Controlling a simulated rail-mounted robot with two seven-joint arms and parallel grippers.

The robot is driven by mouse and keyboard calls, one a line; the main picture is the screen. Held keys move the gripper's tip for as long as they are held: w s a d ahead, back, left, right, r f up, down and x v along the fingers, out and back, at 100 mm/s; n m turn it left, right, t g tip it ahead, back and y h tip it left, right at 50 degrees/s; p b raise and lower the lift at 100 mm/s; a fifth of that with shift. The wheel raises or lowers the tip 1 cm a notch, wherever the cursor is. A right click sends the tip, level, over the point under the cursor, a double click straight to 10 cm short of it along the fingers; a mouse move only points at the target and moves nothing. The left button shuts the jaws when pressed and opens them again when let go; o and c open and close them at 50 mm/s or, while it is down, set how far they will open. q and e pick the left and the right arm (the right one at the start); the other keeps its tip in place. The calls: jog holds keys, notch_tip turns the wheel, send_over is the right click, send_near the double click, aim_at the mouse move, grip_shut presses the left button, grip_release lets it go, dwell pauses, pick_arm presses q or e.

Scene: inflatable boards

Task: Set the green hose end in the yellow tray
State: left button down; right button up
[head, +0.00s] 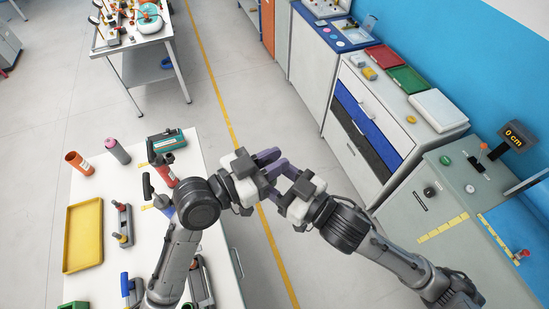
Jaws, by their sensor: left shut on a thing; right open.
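The yellow tray (83,236) lies empty on the white table at the left. My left gripper (275,162) is out past the table's right edge, above the floor. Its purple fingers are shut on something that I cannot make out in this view. My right gripper (284,172) is open, close beside the left one, and the purple fingers of both overlap in the picture. I cannot tell whether they touch. I cannot pick out a green hose end for certain. A green object (74,305) is partly cut off at the bottom left.
The white table (105,190) also holds an orange cup (77,162), a grey-pink bottle (117,151), a teal case (166,140) and several tools. Cabinets with a green tray (407,79) and a white tray (438,110) line the right. Open floor lies between.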

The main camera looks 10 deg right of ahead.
jog(key=shift+s+a, duration=0.2)
jog(key=shift+a, duration=0.05)
jog(key=shift+s, duration=0.1)
